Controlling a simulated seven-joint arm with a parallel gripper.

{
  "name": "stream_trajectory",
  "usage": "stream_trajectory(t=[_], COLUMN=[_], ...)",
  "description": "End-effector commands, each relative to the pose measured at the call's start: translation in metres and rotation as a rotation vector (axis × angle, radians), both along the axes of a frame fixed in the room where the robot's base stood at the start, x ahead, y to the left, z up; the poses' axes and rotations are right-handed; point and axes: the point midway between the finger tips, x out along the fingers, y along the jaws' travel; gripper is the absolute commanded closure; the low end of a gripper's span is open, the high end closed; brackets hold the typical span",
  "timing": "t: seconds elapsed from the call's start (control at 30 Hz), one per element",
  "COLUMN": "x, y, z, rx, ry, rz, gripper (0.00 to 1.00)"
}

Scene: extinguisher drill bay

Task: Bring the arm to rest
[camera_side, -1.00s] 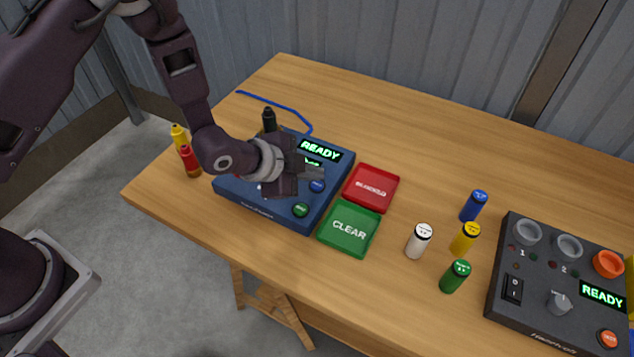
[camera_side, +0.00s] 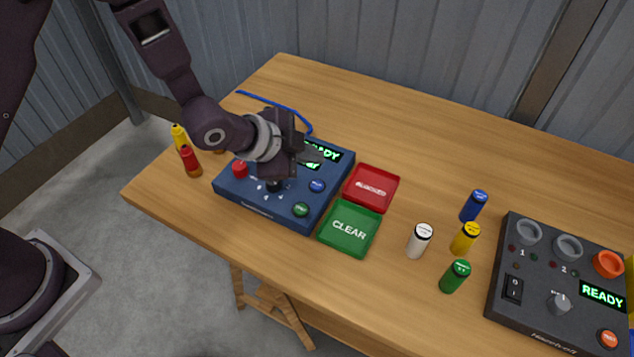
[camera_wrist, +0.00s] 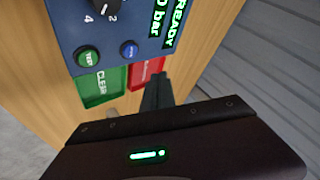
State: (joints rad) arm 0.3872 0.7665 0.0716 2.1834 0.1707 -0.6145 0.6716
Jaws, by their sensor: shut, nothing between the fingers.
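My gripper (camera_side: 308,157) is shut and empty. In the side view it hangs above the blue console (camera_side: 265,206) at the left of the table and hides part of its display. In the wrist view my gripper's dark fingers (camera_wrist: 157,92) show above the dark gripper body, and the blue console (camera_wrist: 75,35) is at the top with its READY display, a knob, a green button and a blue button.
A red tray (camera_side: 372,187) and a green CLEAR tray (camera_side: 348,229) lie right of the console. White (camera_side: 419,240), yellow (camera_side: 465,238), blue (camera_side: 474,205) and green (camera_side: 455,276) cylinders stand before a dark console (camera_side: 530,310). Red (camera_side: 190,161) and yellow (camera_side: 179,137) bottles stand left.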

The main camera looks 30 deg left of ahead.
Motion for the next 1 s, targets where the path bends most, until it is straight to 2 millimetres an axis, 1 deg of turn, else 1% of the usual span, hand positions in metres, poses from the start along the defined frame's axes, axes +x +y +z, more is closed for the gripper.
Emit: stream_trajectory(t=[0.3,0.37,0.43,0.47,0.53,0.57,0.6,0.67,0.7,0.77,0.8,0.87,0.9,1.0], x=[0.000,0.000,0.001,0.001,-0.007,-0.014,-0.027,-0.053,-0.075,-0.113,-0.141,-0.182,-0.207,-0.258], y=[0.000,0.001,0.011,0.018,0.042,0.054,0.071,0.096,0.111,0.132,0.143,0.156,0.162,0.169], z=[0.000,0.003,0.021,0.034,0.074,0.093,0.117,0.149,0.168,0.192,0.204,0.216,0.220,0.221], rx=[0.000,-0.003,-0.015,-0.023,-0.055,-0.073,-0.100,-0.143,-0.174,-0.224,-0.257,-0.304,-0.332,-0.383], ry=[0.000,0.000,0.011,0.019,0.053,0.072,0.101,0.144,0.173,0.217,0.245,0.285,0.309,0.357], rz=[0.000,0.007,0.048,0.081,0.184,0.238,0.314,0.429,0.505,0.621,0.694,0.794,0.854,0.965], gripper=[1.00,1.00,1.00,1.00,1.00,1.00,1.00,1.00,1.00,1.00,1.00,1.00,1.00,1.00])
